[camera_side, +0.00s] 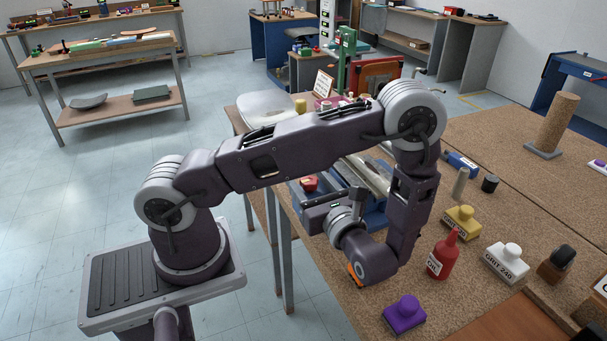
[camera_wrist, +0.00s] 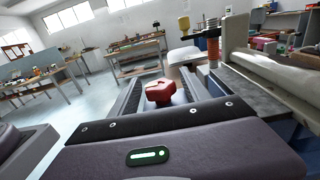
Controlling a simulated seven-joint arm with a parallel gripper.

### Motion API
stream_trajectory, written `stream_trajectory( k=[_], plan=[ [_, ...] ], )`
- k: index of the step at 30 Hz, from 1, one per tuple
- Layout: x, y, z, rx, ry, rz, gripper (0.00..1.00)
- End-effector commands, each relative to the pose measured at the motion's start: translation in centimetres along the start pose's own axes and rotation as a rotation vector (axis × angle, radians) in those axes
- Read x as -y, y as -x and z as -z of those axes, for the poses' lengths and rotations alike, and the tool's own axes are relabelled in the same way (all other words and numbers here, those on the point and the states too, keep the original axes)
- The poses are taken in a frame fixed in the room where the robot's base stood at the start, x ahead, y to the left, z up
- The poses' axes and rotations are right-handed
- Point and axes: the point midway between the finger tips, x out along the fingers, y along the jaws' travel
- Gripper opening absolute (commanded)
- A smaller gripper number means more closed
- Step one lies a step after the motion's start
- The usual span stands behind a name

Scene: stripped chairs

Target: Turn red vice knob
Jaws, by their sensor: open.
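The red vice knob (camera_side: 310,184) shows in the side view at the left end of the blue and grey vice (camera_side: 371,176), near the bench edge. It is in the middle of the wrist view (camera_wrist: 160,93), as a faceted red handle. My gripper (camera_side: 308,203) is just in front of and below the knob in the side view. In the wrist view my gripper (camera_wrist: 160,84) is open, with one dark finger to each side of the knob. No contact with the knob is visible. The fingertips are small and partly unclear in the side view.
On the bench stand a red bottle (camera_side: 443,256), a yellow block (camera_side: 462,222), a white grit block (camera_side: 507,262) and a purple block (camera_side: 404,315). The vice's grey bed (camera_wrist: 262,97) lies close on the right in the wrist view. Open floor lies left of the bench.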

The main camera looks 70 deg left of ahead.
Motion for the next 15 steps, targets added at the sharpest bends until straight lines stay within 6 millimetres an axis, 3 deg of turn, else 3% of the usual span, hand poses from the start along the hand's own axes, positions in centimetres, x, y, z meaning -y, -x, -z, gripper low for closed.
stream_trajectory(
  k=[4, 12, 13, 15],
  plan=[
    [0.0, -1.9, 0.0, 0.002, -0.001, -0.001, 0.55],
    [0.0, -2.4, 0.0, 0.000, 0.000, 0.001, 0.55],
    [0.0, -2.4, 0.0, 0.000, 0.000, 0.001, 0.53],
    [0.0, -2.4, 0.0, 0.000, 0.000, 0.001, 0.39]
  ],
)
